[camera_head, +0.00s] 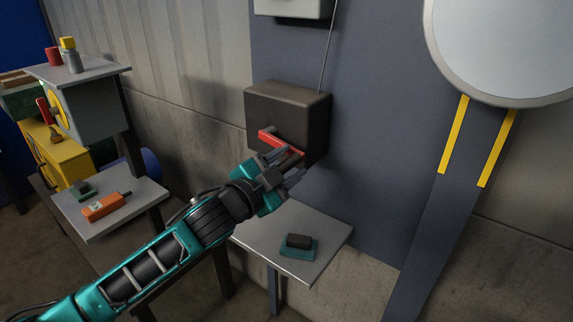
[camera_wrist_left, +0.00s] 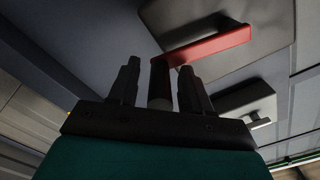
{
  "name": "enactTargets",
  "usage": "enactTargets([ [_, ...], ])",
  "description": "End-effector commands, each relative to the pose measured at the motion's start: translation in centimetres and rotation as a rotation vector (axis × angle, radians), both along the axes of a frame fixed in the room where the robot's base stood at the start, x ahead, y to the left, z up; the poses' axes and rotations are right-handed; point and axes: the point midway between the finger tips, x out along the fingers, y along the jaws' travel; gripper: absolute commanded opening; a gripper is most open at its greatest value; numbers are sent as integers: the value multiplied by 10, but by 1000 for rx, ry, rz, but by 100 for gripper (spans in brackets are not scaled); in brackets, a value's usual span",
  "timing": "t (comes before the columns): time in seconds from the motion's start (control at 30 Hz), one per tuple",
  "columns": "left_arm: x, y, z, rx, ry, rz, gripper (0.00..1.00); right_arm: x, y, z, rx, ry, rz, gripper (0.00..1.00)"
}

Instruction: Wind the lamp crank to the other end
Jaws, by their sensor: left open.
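The red lamp crank (camera_head: 268,138) sticks out from the front of a dark box (camera_head: 312,110) on the wall panel. In the left wrist view the red crank arm (camera_wrist_left: 215,45) crosses the top, with a dark round grip (camera_wrist_left: 160,82) at its near end. My left gripper (camera_head: 292,164) is at the crank. Its two fingers are open, one on each side of the grip, with a gap visible on the left; I cannot tell whether the right finger touches it. The large round lamp (camera_head: 505,45) stands at the upper right. My right gripper is not in view.
A grey shelf (camera_head: 325,238) below the box holds a teal and black block (camera_head: 298,245). Another shelf at left (camera_head: 140,205) carries an orange tool (camera_head: 105,207). A grey cabinet (camera_head: 95,110) and a yellow box (camera_head: 58,155) stand farther left. The wall panel right of the crank is clear.

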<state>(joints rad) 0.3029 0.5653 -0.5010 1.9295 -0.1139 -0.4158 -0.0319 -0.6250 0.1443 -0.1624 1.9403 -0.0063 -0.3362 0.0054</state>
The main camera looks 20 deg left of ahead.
Motion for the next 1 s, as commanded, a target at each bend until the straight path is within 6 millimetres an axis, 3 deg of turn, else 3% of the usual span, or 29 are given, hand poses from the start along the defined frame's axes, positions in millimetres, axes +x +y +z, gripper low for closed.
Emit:
enactTargets([
  [0.07,0,0,0,0,0,0,46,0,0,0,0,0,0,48],
  [0.53,0,0,0,0,0,0,1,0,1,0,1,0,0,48],
  [1.0,0,0,-1,4,-1,0,0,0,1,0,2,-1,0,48],
])
